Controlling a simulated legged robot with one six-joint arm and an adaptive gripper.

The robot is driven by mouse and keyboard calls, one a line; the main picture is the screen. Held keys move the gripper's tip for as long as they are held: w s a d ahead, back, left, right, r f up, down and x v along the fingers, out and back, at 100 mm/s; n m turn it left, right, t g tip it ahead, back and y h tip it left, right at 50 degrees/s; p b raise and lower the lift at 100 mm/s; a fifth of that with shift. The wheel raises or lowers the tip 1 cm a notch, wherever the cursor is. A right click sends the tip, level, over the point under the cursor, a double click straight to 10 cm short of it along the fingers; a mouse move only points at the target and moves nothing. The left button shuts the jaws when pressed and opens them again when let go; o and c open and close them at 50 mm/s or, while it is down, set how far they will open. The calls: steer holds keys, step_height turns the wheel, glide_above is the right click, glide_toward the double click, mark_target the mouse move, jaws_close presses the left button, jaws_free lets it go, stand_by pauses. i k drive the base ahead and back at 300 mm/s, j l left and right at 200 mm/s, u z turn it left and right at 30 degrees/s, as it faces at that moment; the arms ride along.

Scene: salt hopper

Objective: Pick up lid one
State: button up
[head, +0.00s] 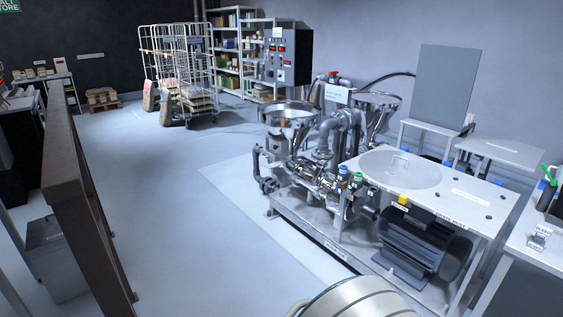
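A round, pale, see-through lid (385,172) with a small raised handle lies flat on the white top of the motor stand (470,196), right of centre in the head view. No number on it can be read, so I cannot tell whether it is lid one. Two open steel hoppers, a near one (289,116) and a far one (378,101), stand on the machine left of and behind the lid. My gripper is not in view. A pale rounded part at the bottom edge appears to be my arm, apart from the lid in the picture.
A dark motor (424,245) sits under the stand's top. A brown rail (80,190) runs along the left. A labelled white table (541,240) is at the right edge. Wheeled cages (180,65) and shelves (228,50) stand at the back. The floor between rail and machine is clear.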

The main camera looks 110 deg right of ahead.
mark_target(399, 169)
steer(key=l+z, duration=0.1)
steer(key=z, duration=4.75)
steer(key=i+j, duration=0.15)
steer(key=i, duration=0.3)
steer(key=i+j+z, duration=0.1)
steer(key=i, duration=0.4)
steer(key=i+j, duration=0.25)
steer(key=i, duration=0.2)
steer(key=i+j, duration=0.2)
steer(key=i, duration=0.25)
steer(key=i+j+z, duration=0.1)
steer(key=i, duration=0.4)
steer(key=i+j, duration=0.3)
steer(key=i, duration=0.15)
steer(key=i+j, duration=0.25)
steer(key=i, duration=0.2)
steer(key=l+z, duration=0.05)
